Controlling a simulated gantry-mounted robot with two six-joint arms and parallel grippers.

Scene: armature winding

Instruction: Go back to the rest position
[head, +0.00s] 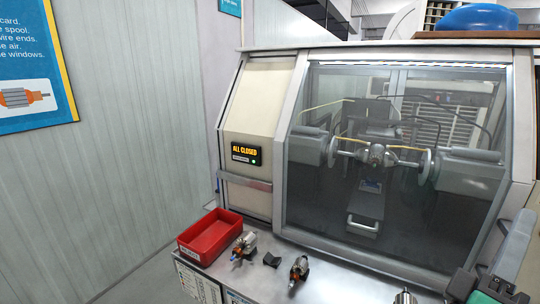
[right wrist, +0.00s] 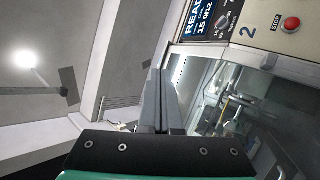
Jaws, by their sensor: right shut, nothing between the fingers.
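My right gripper (head: 484,290) is at the bottom right of the head view, in front of the winding machine's lower right corner. In the right wrist view its two grey fingers (right wrist: 157,98) are together with nothing between them. The winding machine (head: 262,85) stands with its glass window down, and its display (head: 241,154) reads "ALL CLOSED" beside a green light. Behind the glass, an armature (head: 376,154) sits between two discs, with yellowish wires near it. My left gripper does not show.
A metal cylinder (head: 403,297) shows at the bottom edge. A panel with a red stop button (right wrist: 292,24) shows in the right wrist view.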

